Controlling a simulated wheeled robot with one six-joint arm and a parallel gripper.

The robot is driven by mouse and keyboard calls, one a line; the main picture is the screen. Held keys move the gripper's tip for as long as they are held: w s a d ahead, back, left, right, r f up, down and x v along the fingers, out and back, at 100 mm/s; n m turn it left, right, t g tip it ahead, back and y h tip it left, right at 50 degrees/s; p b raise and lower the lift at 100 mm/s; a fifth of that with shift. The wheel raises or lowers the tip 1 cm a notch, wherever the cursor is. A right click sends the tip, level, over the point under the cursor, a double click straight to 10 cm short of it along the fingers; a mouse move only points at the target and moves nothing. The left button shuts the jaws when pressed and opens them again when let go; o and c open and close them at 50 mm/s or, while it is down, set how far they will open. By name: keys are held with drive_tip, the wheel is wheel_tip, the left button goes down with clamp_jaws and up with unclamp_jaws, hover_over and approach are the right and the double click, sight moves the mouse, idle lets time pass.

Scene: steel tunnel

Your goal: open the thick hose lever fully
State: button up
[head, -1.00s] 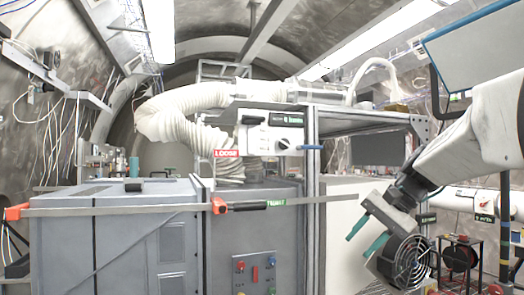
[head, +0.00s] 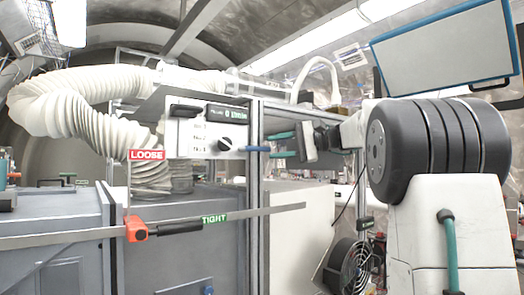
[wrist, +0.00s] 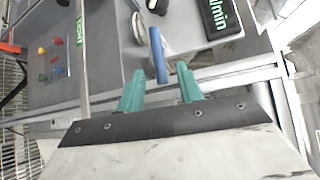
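A lever with a blue handle (head: 257,149) sits on the front of a white control box (head: 185,138) below the thick white hose (head: 82,112). The handle points right, level, in the head view. In the wrist view the blue handle (wrist: 157,52) extends from a round hub towards me. My gripper (head: 282,145) is at the right of the lever, pointing left at it. In the wrist view its teal fingers (wrist: 160,78) are open, with the handle's free end between the tips and a gap on both sides.
A vertical metal post (head: 253,225) stands just behind the handle. A fan (head: 350,265) stands lower right.

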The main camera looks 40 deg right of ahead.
sight(265, 148)
drive_tip(key=x, duration=0.5)
drive_tip(key=shift+c, duration=0.4)
clamp_jaws()
drive_tip(key=shift+d, duration=0.2)
drive_tip(key=shift+a, duration=0.1)
